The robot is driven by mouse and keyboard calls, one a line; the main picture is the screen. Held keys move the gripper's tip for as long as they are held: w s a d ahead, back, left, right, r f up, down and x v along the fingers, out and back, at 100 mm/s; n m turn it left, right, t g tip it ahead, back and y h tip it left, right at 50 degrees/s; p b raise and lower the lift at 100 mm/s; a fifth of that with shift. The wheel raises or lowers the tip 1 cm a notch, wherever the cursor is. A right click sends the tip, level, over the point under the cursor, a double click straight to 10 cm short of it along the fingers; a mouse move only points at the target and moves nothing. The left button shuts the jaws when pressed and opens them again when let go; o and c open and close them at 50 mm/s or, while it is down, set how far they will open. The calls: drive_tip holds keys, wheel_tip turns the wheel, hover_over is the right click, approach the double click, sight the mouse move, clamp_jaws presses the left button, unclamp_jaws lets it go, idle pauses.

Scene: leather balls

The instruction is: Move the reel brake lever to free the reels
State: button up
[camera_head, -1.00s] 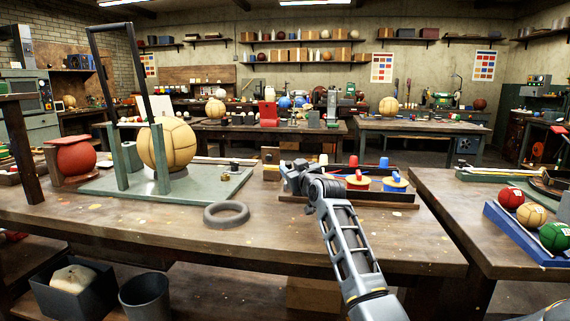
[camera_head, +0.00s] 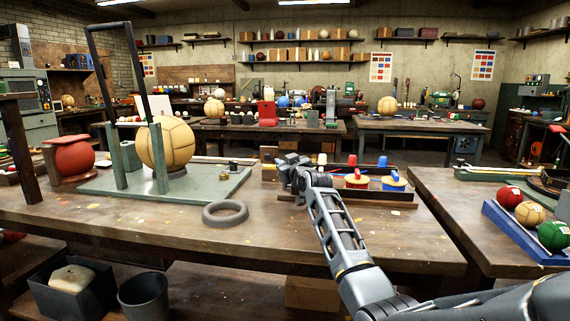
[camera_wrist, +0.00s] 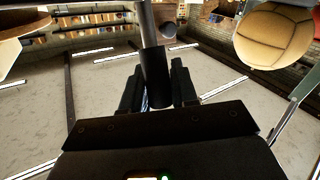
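Reels with yellow-rimmed bodies stand in a dark tray (camera_head: 385,198) on the middle bench; a red-topped reel (camera_head: 357,180) and a blue-topped reel (camera_head: 393,183) show in the head view. My gripper (camera_head: 285,168) is at the tray's left end. In the wrist view, a grey rod with a dark, grip-like cylinder (camera_wrist: 156,75) stands at my fingers (camera_wrist: 157,88), overlapping the gap between them. It looks like a lever handle. I cannot tell whether the fingers press on it. The lever does not show clearly in the head view, where my gripper covers that spot.
A grey-green plate (camera_head: 100,188) with a tall frame and a tan ball (camera_head: 170,145) lies left of my gripper. A grey ring (camera_head: 225,213) lies in front on the bench. A blue ball rack (camera_head: 520,235) is on the right bench. The bench front is mostly clear.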

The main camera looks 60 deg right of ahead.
clamp_jaws()
